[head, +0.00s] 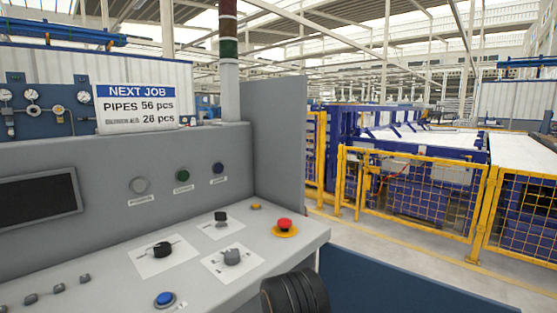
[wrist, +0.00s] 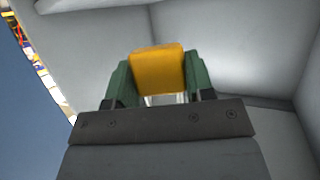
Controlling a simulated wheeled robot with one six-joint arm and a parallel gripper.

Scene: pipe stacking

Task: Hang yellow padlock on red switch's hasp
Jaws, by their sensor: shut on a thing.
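The yellow padlock (wrist: 157,72) shows in the wrist view, held between the two green fingers of my gripper (wrist: 158,85). My gripper is shut on its body. A bit of something pale, perhaps the shackle, shows below the yellow body between the fingers. In the head view part of my arm shows dark at the bottom edge, and the padlock and fingers are not in sight. No red switch with a hasp can be made out in either view. A red mushroom button (head: 285,224) on a yellow base sits at the right of the console.
The grey console (head: 110,265) carries black and grey knobs, a blue button (head: 165,299) and a dark screen (head: 38,199). A sign (head: 136,108) stands on its top. A grey side panel (head: 275,135) rises at its right. Yellow fencing (head: 415,195) stands beyond.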

